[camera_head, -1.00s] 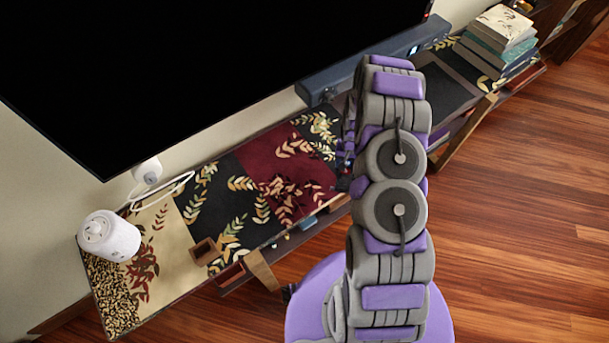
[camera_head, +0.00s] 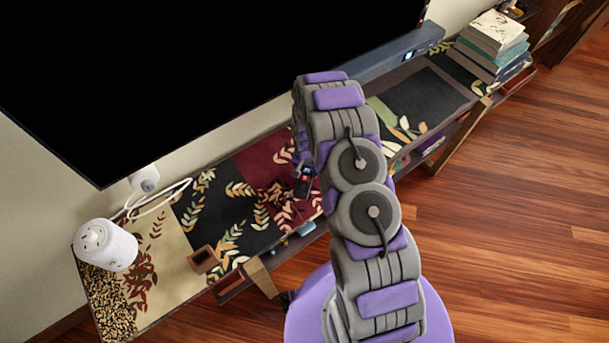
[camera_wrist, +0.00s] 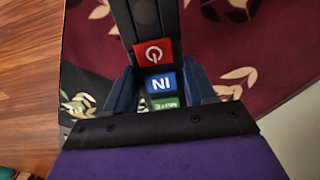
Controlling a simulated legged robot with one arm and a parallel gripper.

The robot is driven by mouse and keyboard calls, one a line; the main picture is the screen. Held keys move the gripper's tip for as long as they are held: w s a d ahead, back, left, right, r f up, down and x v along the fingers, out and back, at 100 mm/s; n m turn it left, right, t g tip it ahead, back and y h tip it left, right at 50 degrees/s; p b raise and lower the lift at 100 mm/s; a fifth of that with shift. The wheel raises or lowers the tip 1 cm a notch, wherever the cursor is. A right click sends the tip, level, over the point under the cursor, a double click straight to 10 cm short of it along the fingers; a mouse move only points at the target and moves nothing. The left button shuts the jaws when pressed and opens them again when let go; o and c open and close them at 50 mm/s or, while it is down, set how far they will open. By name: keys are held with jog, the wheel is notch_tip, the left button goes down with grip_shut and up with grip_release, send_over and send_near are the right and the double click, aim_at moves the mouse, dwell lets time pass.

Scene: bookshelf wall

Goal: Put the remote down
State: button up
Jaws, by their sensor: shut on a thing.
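The remote (camera_wrist: 160,20) is a dark bar with a red power button, a blue button and a green button. In the wrist view it lies between the two dark blue fingers of my gripper (camera_wrist: 158,88), which is shut on it. In the head view my gripper (camera_head: 304,180) is small and partly hidden by my arm, over the dark red and black leaf-patterned part of the long low TV stand (camera_head: 235,205). I cannot tell whether the remote touches the stand top.
A large black television (camera_head: 200,70) and a blue-grey soundbar (camera_head: 385,60) are behind. A white cylindrical device (camera_head: 105,246) and a small brown open box (camera_head: 204,259) stand at the left. Stacked books (camera_head: 493,45) are at the far right. The stand top between has free room.

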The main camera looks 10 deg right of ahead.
aim_at(307, 171)
jog(key=shift+w+a, duration=0.1)
jog(key=shift+a, duration=0.1)
jog(key=shift+d+f, duration=0.2)
jog(key=shift+f, duration=0.6)
jog(key=shift+d+f, duration=0.15)
jog(key=shift+f, duration=0.6)
jog(key=shift+w+a+f, duration=0.1)
jog(key=shift+f, duration=0.15)
jog(key=shift+a, duration=0.35)
jog(key=o, duration=1.1)
jog(key=shift+d, duration=0.35)
jog(key=shift+o, duration=0.2)
jog(key=shift+a, duration=0.1)
